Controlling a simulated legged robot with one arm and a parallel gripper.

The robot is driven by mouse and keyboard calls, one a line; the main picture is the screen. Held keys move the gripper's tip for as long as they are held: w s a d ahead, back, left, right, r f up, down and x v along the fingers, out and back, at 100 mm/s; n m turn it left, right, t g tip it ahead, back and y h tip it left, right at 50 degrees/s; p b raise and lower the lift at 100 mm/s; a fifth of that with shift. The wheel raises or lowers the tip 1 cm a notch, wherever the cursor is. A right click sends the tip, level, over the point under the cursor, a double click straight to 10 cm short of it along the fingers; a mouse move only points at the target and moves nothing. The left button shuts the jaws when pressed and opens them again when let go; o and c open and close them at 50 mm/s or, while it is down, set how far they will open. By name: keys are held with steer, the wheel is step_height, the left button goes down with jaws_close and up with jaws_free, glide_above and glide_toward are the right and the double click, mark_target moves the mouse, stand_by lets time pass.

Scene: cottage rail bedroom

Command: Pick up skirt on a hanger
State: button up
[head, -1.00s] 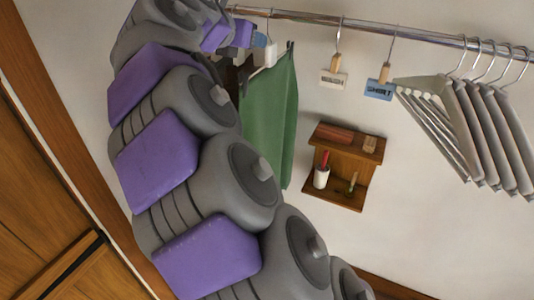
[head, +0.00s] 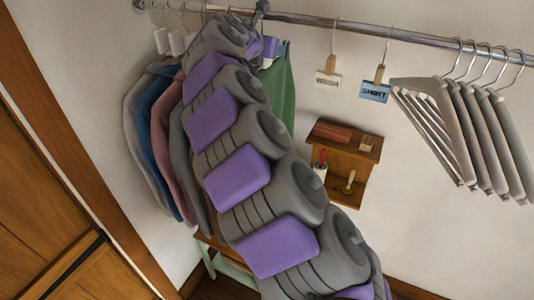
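The green skirt (head: 283,92) hangs below the metal rail, to the right of the other clothes. My arm covers its left part, and its hanger is mostly hidden. My gripper (head: 262,10) is at the far end of my arm, up at the rail just above the skirt. It is small and partly hidden behind my own wrist. I cannot tell whether its fingers are open or shut, or whether it touches the hanger.
Several garments (head: 150,135) hang on the left of the rail (head: 400,36). Two tags, one reading SHIRT (head: 374,91), hang to the right. Several empty grey hangers (head: 470,130) are farther right. A small wooden shelf (head: 345,165) is on the wall.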

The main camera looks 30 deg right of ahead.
steer(key=shift+w+d+f, duration=0.1)
steer(key=shift+w+d, duration=0.05)
steer(key=shift+d, duration=0.5)
steer(key=a, duration=0.3)
steer(key=shift+w, duration=0.1)
steer(key=shift+c, duration=0.6)
steer(key=shift+a, duration=0.45)
steer(key=c, duration=0.3)
steer(key=shift+s+d, duration=0.2)
steer(key=shift+d, duration=1)
jaws_close()
steer(key=shift+a, duration=0.1)
steer(key=shift+w+a, duration=0.1)
steer(key=shift+a, duration=0.2)
